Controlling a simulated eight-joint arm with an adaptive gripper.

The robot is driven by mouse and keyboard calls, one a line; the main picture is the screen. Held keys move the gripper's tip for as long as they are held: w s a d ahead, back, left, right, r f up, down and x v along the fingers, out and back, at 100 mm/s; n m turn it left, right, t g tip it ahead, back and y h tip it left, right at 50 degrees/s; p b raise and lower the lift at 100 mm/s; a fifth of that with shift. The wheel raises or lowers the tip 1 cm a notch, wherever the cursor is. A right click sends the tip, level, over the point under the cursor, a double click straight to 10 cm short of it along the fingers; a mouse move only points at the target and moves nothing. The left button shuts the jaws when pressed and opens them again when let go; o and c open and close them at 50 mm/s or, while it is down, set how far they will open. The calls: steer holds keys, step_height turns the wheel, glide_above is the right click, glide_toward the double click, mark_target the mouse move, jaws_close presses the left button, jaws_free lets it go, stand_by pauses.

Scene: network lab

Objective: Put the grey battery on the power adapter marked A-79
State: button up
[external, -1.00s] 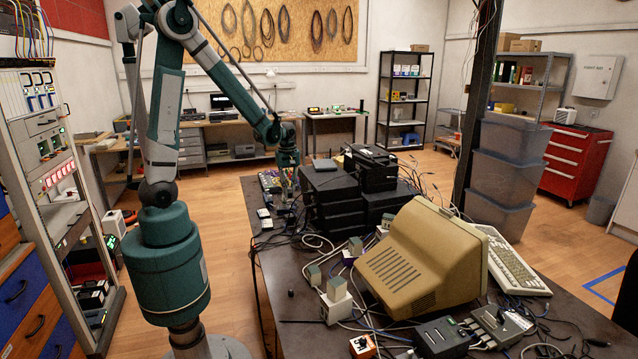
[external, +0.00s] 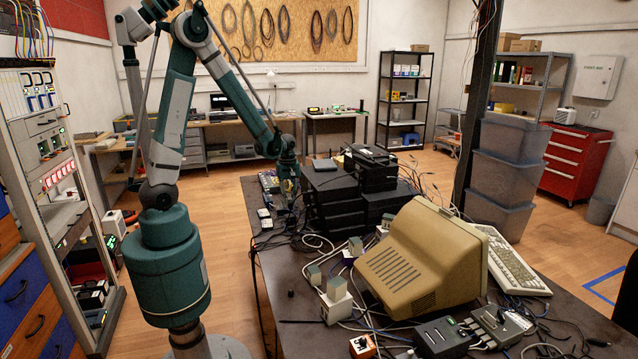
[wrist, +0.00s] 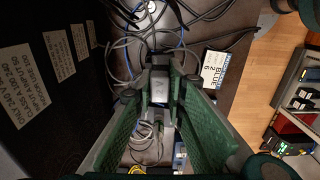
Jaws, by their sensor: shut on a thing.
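My gripper (wrist: 162,88) points down with its two green fingers closed on a small grey block, taken to be the grey battery (wrist: 159,86). The fingers hide much of it. In the external view my gripper (external: 287,190) is small, low at the table's far left part beside the black boxes; the held block cannot be made out there. White adapters with grey-green blocks on them stand nearer on the table: one at the front (external: 336,300), one behind it (external: 314,276) and one further back (external: 355,247). No A-79 mark can be read.
Stacked black boxes (external: 332,195) stand close right of my gripper; a dark labelled box (wrist: 40,80) fills the wrist view's left. A beige monitor (external: 425,255) stands mid-table. Cables cross the table (external: 285,320). A white-and-blue label (wrist: 215,68) lies near my fingers.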

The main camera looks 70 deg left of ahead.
mark_target(290, 207)
steer(key=shift+f, duration=0.1)
steer(key=shift+f+b, duration=0.35)
steer(key=shift+f, duration=1.65)
steer(key=shift+f, duration=0.15)
steer(key=o, duration=0.9)
steer(key=shift+r, duration=0.2)
steer(key=shift+r+p, duration=0.95)
steer(key=shift+r, duration=5.05)
